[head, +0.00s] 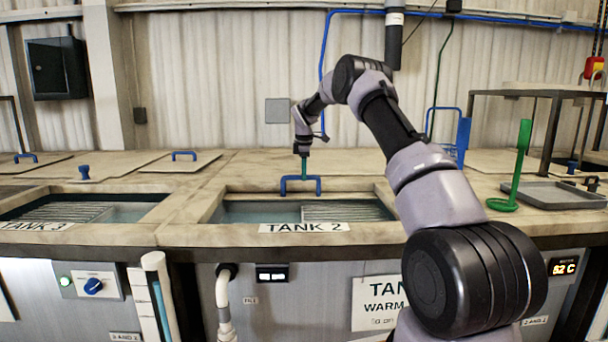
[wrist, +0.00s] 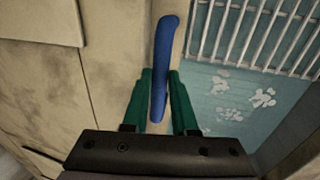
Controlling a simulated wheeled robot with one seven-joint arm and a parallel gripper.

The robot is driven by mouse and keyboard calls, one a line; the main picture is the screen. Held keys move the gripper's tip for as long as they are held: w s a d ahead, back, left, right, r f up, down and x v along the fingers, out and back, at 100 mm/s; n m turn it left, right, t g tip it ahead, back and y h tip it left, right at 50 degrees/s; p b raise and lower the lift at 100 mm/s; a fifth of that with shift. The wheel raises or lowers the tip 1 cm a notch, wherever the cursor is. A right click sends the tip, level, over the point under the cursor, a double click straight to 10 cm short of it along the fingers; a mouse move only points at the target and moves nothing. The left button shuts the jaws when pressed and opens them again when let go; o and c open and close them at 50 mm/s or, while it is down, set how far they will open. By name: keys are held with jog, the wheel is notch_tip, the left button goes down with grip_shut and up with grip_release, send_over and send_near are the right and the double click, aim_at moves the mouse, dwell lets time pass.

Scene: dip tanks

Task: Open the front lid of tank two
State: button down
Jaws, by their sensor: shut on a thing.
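Tank two's label (head: 304,227) is on the front edge of the counter in the head view. Behind it, the front opening of tank two (head: 255,212) is uncovered, with water and a wire rack (head: 342,211) showing. A blue bar handle (head: 300,184) is at the back of this opening. My gripper (head: 303,172) comes down on the handle from above. In the wrist view, the green fingers are shut on the blue handle (wrist: 161,75), one on each side. A narrow beige strip (wrist: 180,45) runs beneath the handle. I cannot tell the lid's exact tilt.
Tank three's opening (head: 85,210) is also uncovered at the left. A blue knob (head: 84,173) and a blue-handled lid (head: 180,163) lie behind it. At the right are a green upright tool (head: 516,170), a grey tray (head: 552,195) and a raised shelf (head: 535,93).

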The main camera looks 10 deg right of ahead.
jog(key=c, duration=0.7)
grip_release()
jog(key=shift+r, duration=0.15)
notch_tip(320, 180, up, 10)
jog(key=s, duration=0.2)
jog(key=shift+a+r, duration=0.2)
jog(key=shift+a, duration=0.05)
jog(key=shift+s, duration=0.1)
jog(key=s+a+r+m+t+y, duration=0.1)
jog(key=s+r+m, duration=0.3)
jog(key=s+r, duration=0.55)
jog(key=s+r+m+t, duration=0.1)
jog(key=s+r+m, duration=0.5)
jog(key=s, duration=0.7)
jog(key=s+f+m+t, duration=0.1)
jog(key=s+m, duration=0.4)
jog(key=s, duration=0.9)
jog(key=s+f+m+t+y, duration=0.1)
jog(key=s+f+m, duration=0.3)
jog(key=s, duration=1)
jog(key=shift+s+d+m+t, duration=0.15)
jog(key=shift+s+m+t, duration=0.15)
jog(key=shift+m+t, duration=0.2)
